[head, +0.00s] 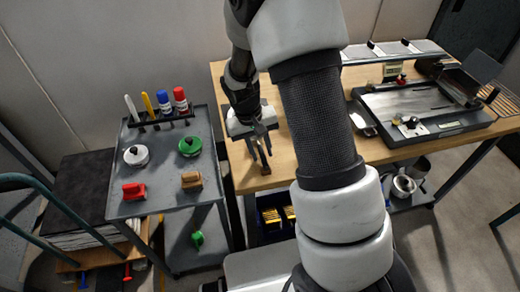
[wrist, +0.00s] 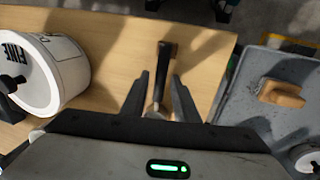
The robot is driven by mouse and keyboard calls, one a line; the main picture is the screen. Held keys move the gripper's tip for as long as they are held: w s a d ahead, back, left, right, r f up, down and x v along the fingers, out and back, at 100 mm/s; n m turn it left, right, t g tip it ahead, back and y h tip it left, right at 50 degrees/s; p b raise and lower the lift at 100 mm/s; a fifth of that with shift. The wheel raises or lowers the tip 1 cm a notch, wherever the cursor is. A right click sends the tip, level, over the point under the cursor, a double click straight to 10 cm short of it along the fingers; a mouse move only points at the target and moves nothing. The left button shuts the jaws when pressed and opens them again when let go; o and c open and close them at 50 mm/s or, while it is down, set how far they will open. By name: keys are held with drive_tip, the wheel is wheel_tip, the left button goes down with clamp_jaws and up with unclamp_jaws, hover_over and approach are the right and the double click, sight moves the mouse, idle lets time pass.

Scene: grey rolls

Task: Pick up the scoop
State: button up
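The scoop shows in the wrist view as a dark handle (wrist: 166,62) with a metal shaft running down toward my gripper. It lies on the wooden table (wrist: 110,25), and its lower end is hidden behind the gripper body. My gripper (wrist: 161,80) is open, with one finger on each side of the shaft and a gap on both sides. In the head view my gripper (head: 260,155) points down over the table's front left corner. A small dark piece, apparently the handle end (head: 265,170), shows by the fingertips.
A white tub marked FINE (wrist: 40,70) stands left of my gripper in the wrist view. A grey cart (head: 160,205) with markers, knobbed weights, a red block and a brown block (head: 191,181) stands left of the table. A metal tray machine (head: 425,105) sits at the right.

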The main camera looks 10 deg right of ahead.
sight(261, 153)
clamp_jaws()
wheel_tip(261, 153, up, 10)
drive_tip(key=p, duration=0.1)
idle(0.7)
